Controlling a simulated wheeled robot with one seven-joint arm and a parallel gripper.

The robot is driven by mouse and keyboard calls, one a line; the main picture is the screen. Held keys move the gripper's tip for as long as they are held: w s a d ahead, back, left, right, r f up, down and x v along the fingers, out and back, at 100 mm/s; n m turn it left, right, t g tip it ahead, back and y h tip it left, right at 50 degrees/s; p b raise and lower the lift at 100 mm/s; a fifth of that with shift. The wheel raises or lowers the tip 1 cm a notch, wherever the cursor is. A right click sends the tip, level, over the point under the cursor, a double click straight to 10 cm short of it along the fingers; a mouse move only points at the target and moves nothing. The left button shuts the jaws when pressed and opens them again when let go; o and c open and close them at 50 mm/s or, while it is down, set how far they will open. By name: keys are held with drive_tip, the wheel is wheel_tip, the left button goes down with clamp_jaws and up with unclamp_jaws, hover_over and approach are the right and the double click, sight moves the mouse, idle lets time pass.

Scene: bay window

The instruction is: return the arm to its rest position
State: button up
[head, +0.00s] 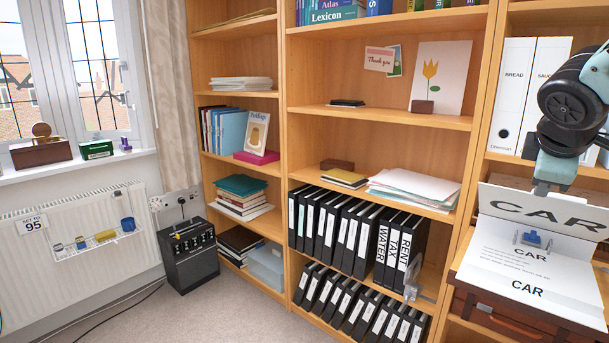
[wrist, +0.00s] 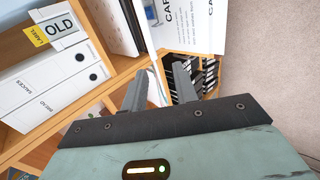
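My arm comes in at the right edge of the head view, in front of the white binders. Its pale teal end drops to the upper edge of an open white CAR file (head: 520,265), and my fingers cannot be made out there. In the wrist view my gripper (wrist: 160,82) shows two grey fingers spread apart. I see nothing held between them. The CAR file also shows in the wrist view (wrist: 202,35), beyond the fingers. In the head view the file lies open on a brown wooden chest, with a small blue clip (head: 533,239) on its page.
A wooden bookcase (head: 283,150) with black binders (head: 345,235) fills the middle. A black heater-like box (head: 188,255) stands on the floor.

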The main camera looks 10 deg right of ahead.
drive_tip(key=s+a+f+g+y+p, duration=0.15)
drive_tip(key=a+f, duration=0.25)
drive_tip(key=a, duration=0.6)
drive_tip(key=s+a+f+y+p, duration=0.1)
drive_tip(key=s+a+f+y, duration=0.2)
drive_tip(key=a, duration=0.7)
drive_tip(key=s+a+f+g+y+p, duration=0.1)
drive_tip(key=s+a+f+g, duration=0.3)
drive_tip(key=s+a, duration=1)
wheel_tip(320, 180, down, 3)
drive_tip(key=shift+s+a+f+m+y, duration=0.1)
drive_tip(key=shift+s+a+m+y, duration=0.25)
drive_tip(key=shift+y, duration=0.4)
drive_tip(key=shift+d+g, duration=0.1)
drive_tip(key=shift+g, duration=0.15)
